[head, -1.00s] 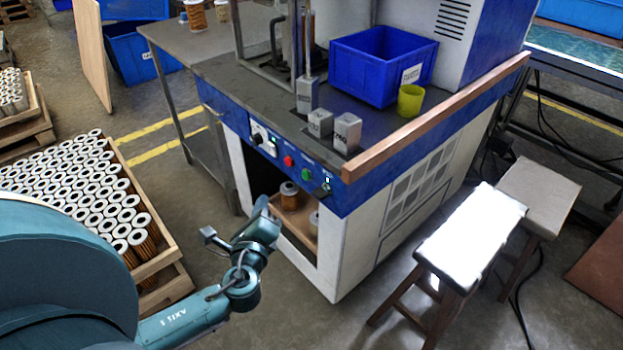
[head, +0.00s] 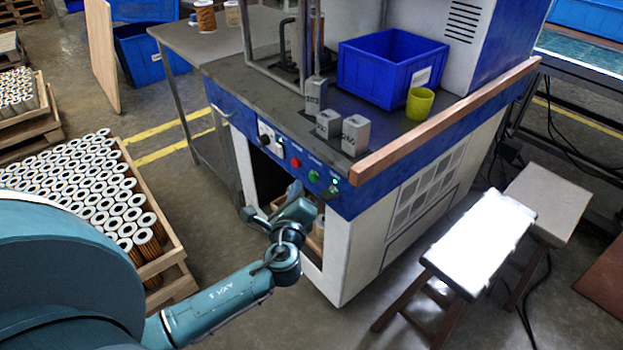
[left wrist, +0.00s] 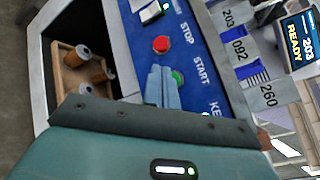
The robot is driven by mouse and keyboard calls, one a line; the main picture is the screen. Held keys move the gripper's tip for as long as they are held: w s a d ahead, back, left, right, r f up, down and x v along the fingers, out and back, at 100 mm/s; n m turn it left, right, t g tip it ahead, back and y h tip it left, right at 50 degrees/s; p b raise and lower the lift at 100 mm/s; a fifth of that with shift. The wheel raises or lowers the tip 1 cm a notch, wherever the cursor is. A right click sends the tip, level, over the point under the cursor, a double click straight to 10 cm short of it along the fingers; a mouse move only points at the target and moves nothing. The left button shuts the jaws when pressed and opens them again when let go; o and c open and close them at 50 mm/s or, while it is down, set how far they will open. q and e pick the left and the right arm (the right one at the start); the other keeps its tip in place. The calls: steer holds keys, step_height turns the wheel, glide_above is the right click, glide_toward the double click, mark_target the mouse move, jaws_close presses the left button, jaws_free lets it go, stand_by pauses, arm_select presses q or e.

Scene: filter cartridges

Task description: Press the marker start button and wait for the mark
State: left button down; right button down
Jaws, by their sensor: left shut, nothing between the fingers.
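The green START button (head: 314,176) is on the blue front panel (head: 350,200), right of the red STOP button (head: 296,162). In the left wrist view, the green button (left wrist: 178,77) is partly covered by the fingers of my left gripper (left wrist: 162,80). My left gripper (head: 297,190) is shut and empty, close in front of the panel and just below the buttons in the head view. I cannot tell whether it touches the panel. A display (left wrist: 300,40) reads "203 READY". My right gripper is not in view.
Grey blocks (head: 328,124) labelled with numbers, a blue bin (head: 385,75) and a yellow cup (head: 419,104) are on the machine top. A wooden rail (head: 440,122) edges it. A stool (head: 478,235) stands at right.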

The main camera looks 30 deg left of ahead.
arm_select(q)
steer(key=shift+w+d, duration=0.3)
steer(key=shift+w, duration=0.25)
stand_by(1.0)
steer(key=shift+w, duration=0.15)
stand_by(0.6)
steer(key=shift+w+d, duration=0.15)
steer(key=shift+w, duration=0.1)
steer(key=shift+w+d, duration=0.1)
steer(key=shift+w, duration=0.25)
stand_by(0.6)
steer(key=shift+s, duration=0.1)
steer(key=shift+s+a, duration=0.3)
steer(key=shift+s, duration=0.35)
